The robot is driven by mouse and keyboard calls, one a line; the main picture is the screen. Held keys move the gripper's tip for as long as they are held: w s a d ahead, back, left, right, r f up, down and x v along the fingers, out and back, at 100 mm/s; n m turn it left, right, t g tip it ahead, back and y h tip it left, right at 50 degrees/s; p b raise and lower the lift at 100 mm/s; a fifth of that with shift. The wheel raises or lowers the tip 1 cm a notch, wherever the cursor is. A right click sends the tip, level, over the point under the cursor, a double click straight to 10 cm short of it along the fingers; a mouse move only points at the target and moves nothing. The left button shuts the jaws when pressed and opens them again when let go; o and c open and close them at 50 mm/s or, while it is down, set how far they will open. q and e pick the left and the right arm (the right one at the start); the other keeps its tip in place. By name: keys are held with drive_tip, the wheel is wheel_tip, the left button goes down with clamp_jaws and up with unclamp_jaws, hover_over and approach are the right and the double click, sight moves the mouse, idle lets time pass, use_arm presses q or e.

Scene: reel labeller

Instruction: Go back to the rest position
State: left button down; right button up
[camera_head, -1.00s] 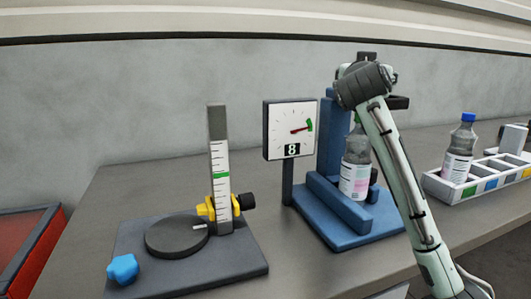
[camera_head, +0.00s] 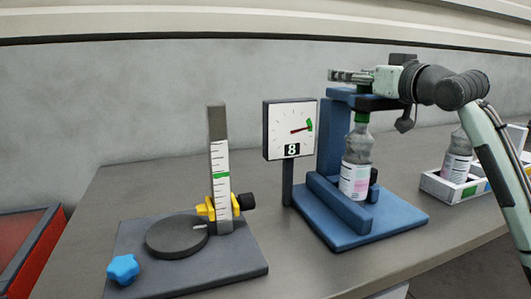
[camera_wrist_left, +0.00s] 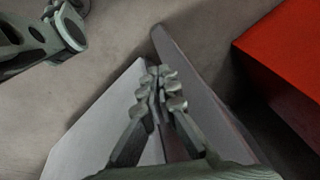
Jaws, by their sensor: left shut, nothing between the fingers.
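My right gripper (camera_head: 350,76) is in the head view, high over the blue press stand (camera_head: 333,135). It points left, above the stand's top arm and clear of the bottle; whether its fingers are apart cannot be made out. My left gripper (camera_wrist_left: 160,90) is not in the head view. In the left wrist view its fingers are together and empty, over a grey surface. A bottle (camera_head: 356,165) with a green cap and a pinkish label stands upright in the blue stand, under its top arm.
A dial gauge (camera_head: 290,115) showing 8 stands left of the blue stand. A scale column (camera_head: 219,165) rises beside a dark disc (camera_head: 177,237) and blue knob (camera_head: 123,269). A divided tray (camera_head: 460,190) with another bottle (camera_head: 457,160) is partly behind my right arm. A red bin (camera_wrist_left: 285,50) is nearby.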

drive_tip(key=shift+s+a+n+g+y, duration=0.1)
drive_tip(key=shift+a+n+g+y, duration=0.1)
drive_tip(key=shift+n+g+y, duration=0.6)
drive_tip(key=shift+s+a+n+g+y, duration=0.2)
drive_tip(key=shift+n+g+y, duration=0.3)
drive_tip(key=shift+y, duration=0.55)
drive_tip(key=shift+s+a+n+g+y, duration=0.15)
drive_tip(key=shift+n+g+y, duration=0.25)
drive_tip(key=shift+n+y, duration=0.5)
